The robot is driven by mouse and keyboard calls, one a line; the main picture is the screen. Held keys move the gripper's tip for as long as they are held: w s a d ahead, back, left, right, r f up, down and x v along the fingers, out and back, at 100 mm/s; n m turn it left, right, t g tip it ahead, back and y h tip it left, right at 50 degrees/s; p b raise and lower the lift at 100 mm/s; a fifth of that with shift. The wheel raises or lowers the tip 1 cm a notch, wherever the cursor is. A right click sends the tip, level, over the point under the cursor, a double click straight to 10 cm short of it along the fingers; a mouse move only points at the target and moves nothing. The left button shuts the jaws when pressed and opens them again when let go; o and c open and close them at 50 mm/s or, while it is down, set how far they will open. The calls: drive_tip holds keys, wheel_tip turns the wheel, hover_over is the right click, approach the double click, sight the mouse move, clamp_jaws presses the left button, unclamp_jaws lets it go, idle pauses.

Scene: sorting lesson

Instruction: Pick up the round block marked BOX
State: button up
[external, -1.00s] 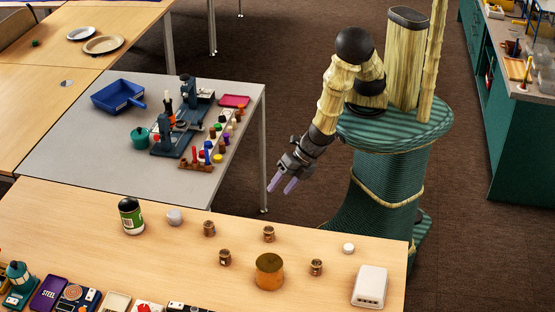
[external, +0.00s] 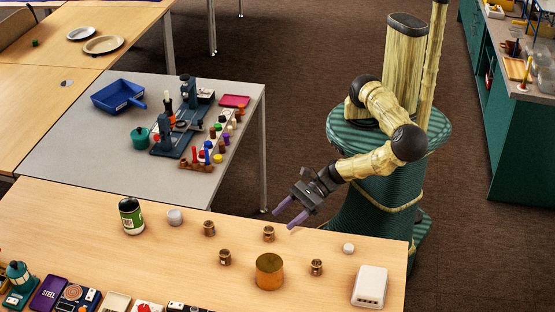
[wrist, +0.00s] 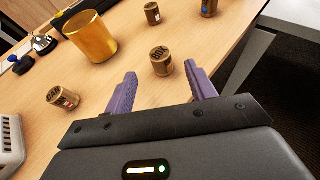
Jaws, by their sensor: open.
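Several small brown round blocks with dark markings stand on the wooden table. One block (external: 269,233) is nearest my gripper (external: 284,219); in the wrist view this block (wrist: 161,62) shows between and beyond my purple fingertips (wrist: 160,72). Another block (external: 316,267) shows at the left of the wrist view (wrist: 62,98) with dark lettering. Two more blocks, one (external: 225,257) and another (external: 209,228), stand farther left. The lettering is too small to read surely, so I cannot tell which is marked BOX. My gripper is open and empty, over the table's far edge.
A large golden cylinder (external: 269,272) stands among the blocks. A white ridged box (external: 370,287) and a small white round piece (external: 348,248) are at the right. A green-labelled jar (external: 131,216) and a pale round piece (external: 175,217) are at the left. A grey table (external: 80,160) stands behind.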

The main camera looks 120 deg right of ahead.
sight(269, 229)
drive_tip(key=shift+x, duration=1.2)
drive_tip(key=shift+w, duration=0.1)
drive_tip(key=x, duration=0.5)
drive_tip(key=shift+d, duration=0.1)
drive_tip(key=c, duration=1.1)
drive_tip(key=shift+o, duration=0.2)
drive_tip(key=shift+r, duration=0.1)
wheel_tip(269, 229, up, 10)
drive_tip(key=shift+f+p, duration=0.1)
drive_tip(key=shift+p, duration=0.5)
